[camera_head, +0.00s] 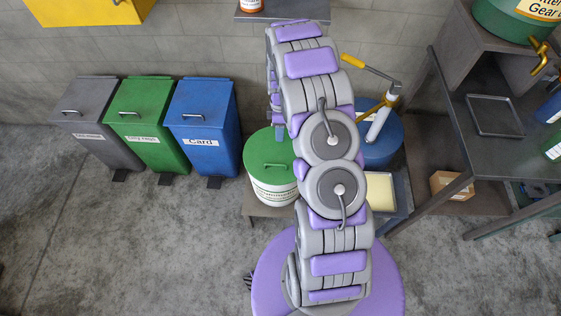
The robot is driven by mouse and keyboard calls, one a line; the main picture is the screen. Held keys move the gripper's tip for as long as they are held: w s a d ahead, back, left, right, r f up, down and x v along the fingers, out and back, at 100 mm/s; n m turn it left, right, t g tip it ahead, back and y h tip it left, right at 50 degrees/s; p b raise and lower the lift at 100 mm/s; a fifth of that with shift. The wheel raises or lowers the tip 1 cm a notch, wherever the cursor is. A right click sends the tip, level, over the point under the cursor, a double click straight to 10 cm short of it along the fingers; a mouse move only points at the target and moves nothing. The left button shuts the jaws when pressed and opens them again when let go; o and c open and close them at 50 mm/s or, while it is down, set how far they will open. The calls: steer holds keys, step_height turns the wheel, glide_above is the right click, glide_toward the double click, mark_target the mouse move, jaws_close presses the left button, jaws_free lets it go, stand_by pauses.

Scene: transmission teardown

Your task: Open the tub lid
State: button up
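The tub (273,190) is white with a printed label, and it stands on a low surface left of my arm. Its round green lid (268,150) lies flat on top, with a small green handle (278,166) near the front of the lid. The lid looks closed. My arm rises in front and covers the tub's right side. Its far end bends down behind the lid, where my gripper (279,130) is small and partly hidden. I cannot make out its fingers or any contact with the lid.
Grey, green and blue lidded bins (203,127) stand along the wall at left. A blue drum with a yellow-handled pump (378,100) and a tray (380,190) are right of my arm. A metal workbench (510,135) fills the right. The floor at front left is clear.

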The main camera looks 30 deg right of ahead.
steer(key=b, duration=0.3)
glide_above(280, 167)
step_height(280, 167, down, 16)
steer(key=shift+c, duration=0.3)
jaws_close()
stand_by(0.3)
